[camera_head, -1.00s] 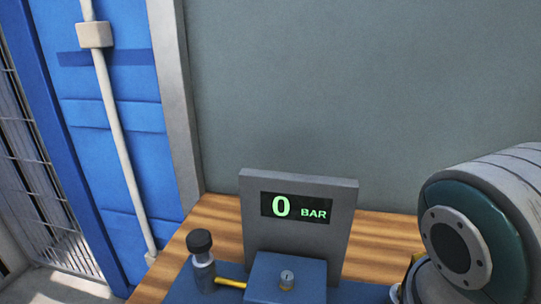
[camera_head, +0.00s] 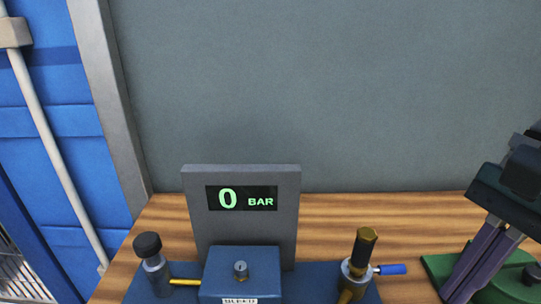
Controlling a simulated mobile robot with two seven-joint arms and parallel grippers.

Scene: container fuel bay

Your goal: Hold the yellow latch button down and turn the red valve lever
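No yellow latch button or red valve lever can be picked out in this view. A blue manifold block (camera_head: 240,270) stands on the bench, with a small metal fitting (camera_head: 240,269) on top. A grey panel (camera_head: 243,230) behind it reads 0 BAR. To its left is a black-capped metal fitting (camera_head: 152,262) with a yellow rod (camera_head: 184,282). To its right is a brass-topped valve (camera_head: 360,262) with a blue handle (camera_head: 391,269). What looks like my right gripper (camera_head: 462,292) points down at the far right, apart from the valve; its finger gap is unclear. My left gripper is out of view.
A green base (camera_head: 438,263) lies at the right, partly behind the dark fingers. The wooden bench (camera_head: 400,206) is clear along the back, below a grey wall (camera_head: 330,90). A blue container door with a white rod (camera_head: 52,155) is at the left.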

